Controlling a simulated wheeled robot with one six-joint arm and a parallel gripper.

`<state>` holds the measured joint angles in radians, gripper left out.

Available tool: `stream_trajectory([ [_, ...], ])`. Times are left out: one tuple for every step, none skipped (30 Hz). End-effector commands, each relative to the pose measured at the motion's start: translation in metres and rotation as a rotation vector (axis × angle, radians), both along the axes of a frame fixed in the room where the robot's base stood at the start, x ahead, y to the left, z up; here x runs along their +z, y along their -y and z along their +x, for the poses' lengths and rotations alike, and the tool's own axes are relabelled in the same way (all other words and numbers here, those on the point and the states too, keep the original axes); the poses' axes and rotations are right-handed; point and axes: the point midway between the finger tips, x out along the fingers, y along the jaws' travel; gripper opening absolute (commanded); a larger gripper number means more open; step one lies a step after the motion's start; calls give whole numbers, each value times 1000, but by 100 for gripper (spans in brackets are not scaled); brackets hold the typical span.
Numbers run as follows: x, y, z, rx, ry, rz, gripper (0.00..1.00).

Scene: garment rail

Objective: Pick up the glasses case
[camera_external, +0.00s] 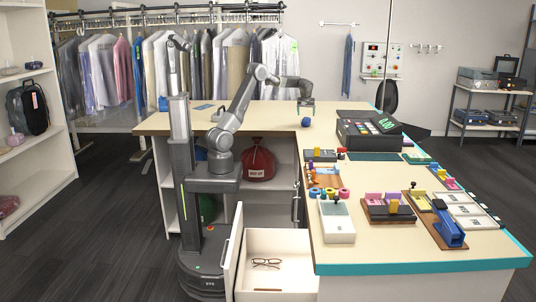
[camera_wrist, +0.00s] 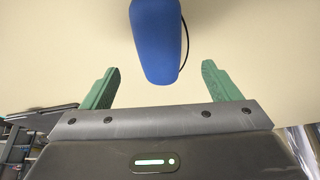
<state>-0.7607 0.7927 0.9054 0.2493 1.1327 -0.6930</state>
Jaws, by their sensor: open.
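A blue, rounded, elongated object, which I take to be the glasses case (camera_external: 305,122), lies on the pale counter. In the wrist view the blue case (camera_wrist: 156,42) is ahead of the fingertips and between their lines, with a thin dark cord or edge along its right side. Its far end is cut off by the picture's top. My gripper (camera_external: 306,106) is just above and behind it in the external view.
A cash register (camera_external: 368,132) stands to the right on the counter (camera_external: 265,118). Several small trays and tools cover the counter's near right part. An open drawer (camera_external: 290,245) below holds eyeglasses (camera_external: 266,263). A flat dark item (camera_external: 203,107) lies left. Counter around the case is clear.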

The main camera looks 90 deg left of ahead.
Motion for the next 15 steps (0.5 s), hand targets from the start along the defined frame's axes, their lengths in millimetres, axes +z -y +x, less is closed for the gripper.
stream_trajectory([
  [-5,-2,0,0,0,0,83],
  [-7,-3,0,1,0,0,83],
  [-9,-4,1,1,0,0,83],
  [-10,-4,1,0,0,0,83],
  [-11,-5,1,0,0,0,83],
  [-13,-5,1,0,0,0,83],
  [-15,-6,1,0,0,0,83],
  [-17,-7,1,0,0,0,83],
  [-20,-8,2,0,0,0,83],
  [-23,-9,2,0,0,-1,83],
  [-27,-10,2,0,-1,-1,83],
  [-33,-12,2,0,-1,-1,83],
  [-37,-14,3,0,-1,-2,83],
  [-42,-15,3,0,-1,-2,83],
  [-48,-18,3,0,-1,-1,83],
])
